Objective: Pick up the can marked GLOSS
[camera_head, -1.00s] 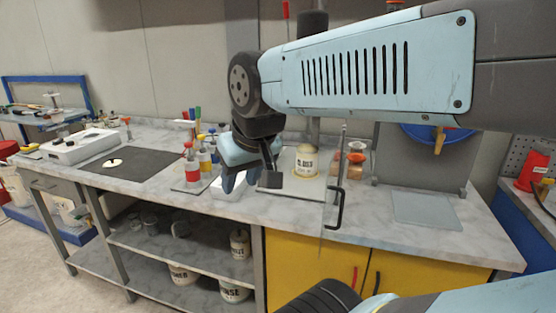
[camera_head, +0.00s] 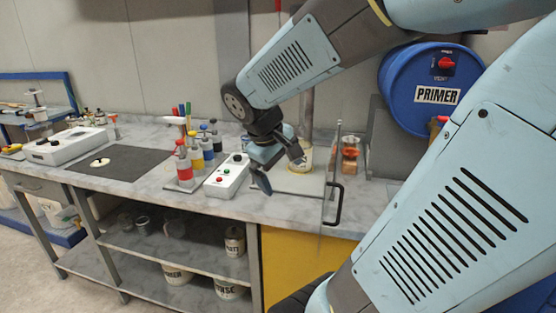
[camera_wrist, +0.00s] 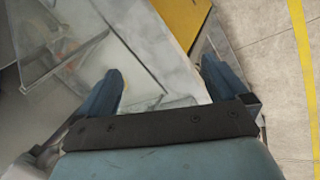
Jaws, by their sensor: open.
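A white can with a yellow band (camera_head: 305,158) stands on a light plate on the bench in the head view, partly hidden behind my gripper. Its lettering is not readable now. My gripper (camera_head: 281,170) is open and empty, in front of the can and above the bench, its fingers tilted down to the right. In the wrist view the open fingers (camera_wrist: 163,84) spread over the bench edge, with no can between them. Other white lettered cans, including one in the middle (camera_head: 235,241), stand on the shelves below; none there reads clearly as GLOSS.
A button box (camera_head: 227,176) and colour-banded bottles (camera_head: 184,163) stand left of my gripper. A clear upright panel with a black handle (camera_head: 333,203) stands right of the can. Orange-filled jars (camera_head: 350,157) and a blue PRIMER drum (camera_head: 425,90) are further right.

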